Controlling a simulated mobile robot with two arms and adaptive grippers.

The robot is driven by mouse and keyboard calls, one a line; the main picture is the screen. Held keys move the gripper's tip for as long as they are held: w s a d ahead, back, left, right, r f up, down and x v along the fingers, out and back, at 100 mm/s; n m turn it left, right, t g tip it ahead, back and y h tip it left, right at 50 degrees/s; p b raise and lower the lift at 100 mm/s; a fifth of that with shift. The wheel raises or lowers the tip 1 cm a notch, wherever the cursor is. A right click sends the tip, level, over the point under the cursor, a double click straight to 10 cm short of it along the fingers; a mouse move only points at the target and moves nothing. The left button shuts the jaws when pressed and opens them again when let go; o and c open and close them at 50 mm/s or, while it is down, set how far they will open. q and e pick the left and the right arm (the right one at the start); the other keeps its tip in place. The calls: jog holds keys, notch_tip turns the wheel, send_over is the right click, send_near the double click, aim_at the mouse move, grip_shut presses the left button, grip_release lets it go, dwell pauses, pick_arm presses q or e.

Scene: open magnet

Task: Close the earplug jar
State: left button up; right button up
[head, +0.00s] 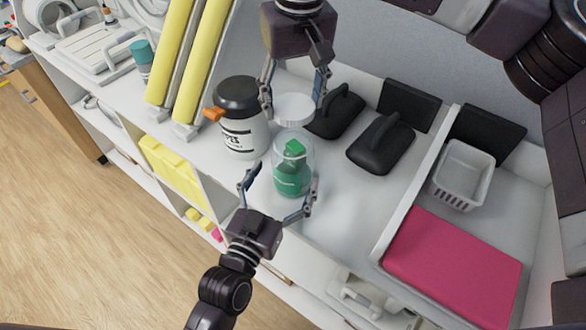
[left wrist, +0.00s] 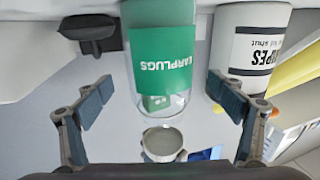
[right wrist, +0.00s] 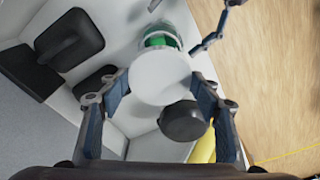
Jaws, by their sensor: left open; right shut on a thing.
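The clear earplug jar (head: 290,180), with green contents and a green label, stands upright on the white counter. It also shows upside down in the left wrist view (left wrist: 160,65), and partly behind the lid in the right wrist view (right wrist: 160,38). The round white lid (head: 294,109) is held above the jar mouth; the left wrist view shows its hollow underside (left wrist: 162,144), apart from the jar rim. My right gripper (head: 292,104) is shut on the lid (right wrist: 160,76). My left gripper (head: 278,202) is open, its fingers on either side of the jar, no grip visible.
A white wipes canister (head: 242,135) with a black top and orange tab stands close left of the jar. Black paddle-like items (head: 382,145) lie to the right, before a divider (head: 420,185). Beyond it are a white basket (head: 461,175) and a pink block (head: 452,265).

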pick_arm(q)
jog(key=x, duration=0.5)
jog(key=shift+c, duration=0.4)
jog(key=c, duration=1.7)
pick_arm(e)
send_over(292, 142)
jog(key=shift+s+d+f, duration=0.1)
jog(key=shift+f, duration=1.15)
jog(key=shift+s+d+f, duration=0.1)
jog(key=shift+f, duration=1.1)
jog(key=shift+f, duration=0.9)
jog(key=shift+a+f, duration=0.1)
jog(key=shift+f, duration=0.45)
